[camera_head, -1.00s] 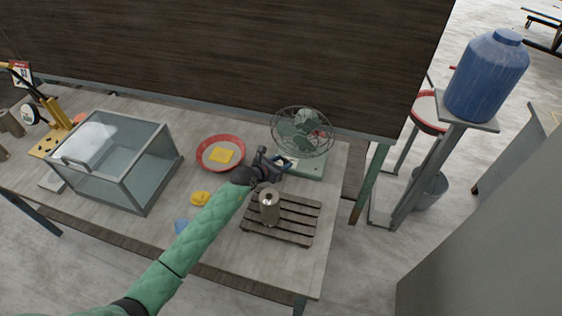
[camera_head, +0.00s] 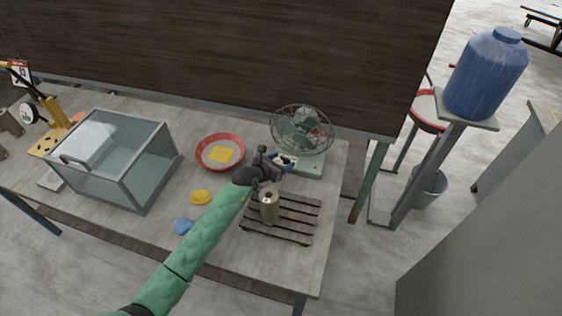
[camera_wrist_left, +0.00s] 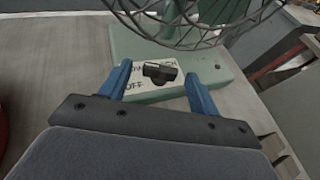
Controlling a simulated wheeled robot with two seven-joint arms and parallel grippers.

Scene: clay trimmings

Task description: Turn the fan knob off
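A green desk fan (camera_head: 302,130) with a wire cage stands at the back right of the table. In the left wrist view, its green base (camera_wrist_left: 205,66) carries a white label plate (camera_wrist_left: 135,82) with "OFF" readable at its lower left. A black knob (camera_wrist_left: 160,72) sits on the plate; its exact setting is unclear. My left gripper (camera_head: 286,162) is at the front of the fan base. In the left wrist view, its blue fingers (camera_wrist_left: 158,75) are open, one to each side of the knob, with gaps between. Finger depth relative to the knob is unclear. My right gripper is not in view.
A slatted wooden rack (camera_head: 290,222) with a metal cylinder (camera_head: 269,207) lies just in front of the gripper. A red dish (camera_head: 232,164) with a yellow sponge (camera_head: 221,154), a yellow lump (camera_head: 201,197), a blue lump (camera_head: 184,226) and a glass case (camera_head: 150,172) are to the left.

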